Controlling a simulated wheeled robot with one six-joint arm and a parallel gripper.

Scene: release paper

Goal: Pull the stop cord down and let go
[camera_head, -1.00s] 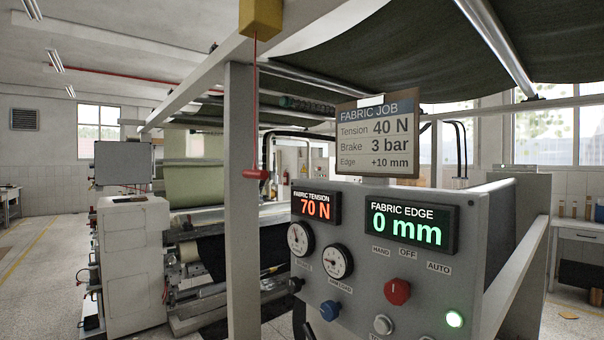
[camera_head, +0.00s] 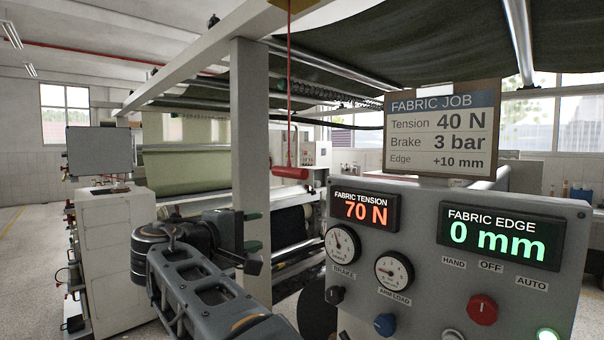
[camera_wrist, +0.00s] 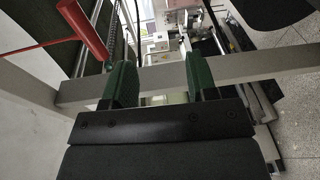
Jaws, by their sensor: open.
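The stop cord (camera_head: 289,85) is a thin red line hanging straight down, with a red crossbar handle (camera_head: 290,172) at its lower end, beside a grey post. My gripper (camera_head: 254,231) is open and empty, below and left of the handle in the head view, with green fingers pointing right. In the wrist view, the red handle (camera_wrist: 82,32) is at the upper left, outside the space between the two green fingers (camera_wrist: 162,82), and the cord (camera_wrist: 45,47) runs off to the left. No contact shows.
The grey post (camera_head: 250,120) stands close to my gripper. A control panel (camera_head: 440,290) with gauges and knobs fills the lower right, reading 70 N and 0 mm. A job board (camera_head: 442,170) stands above it. Machine rollers and fabric (camera_head: 190,165) lie behind.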

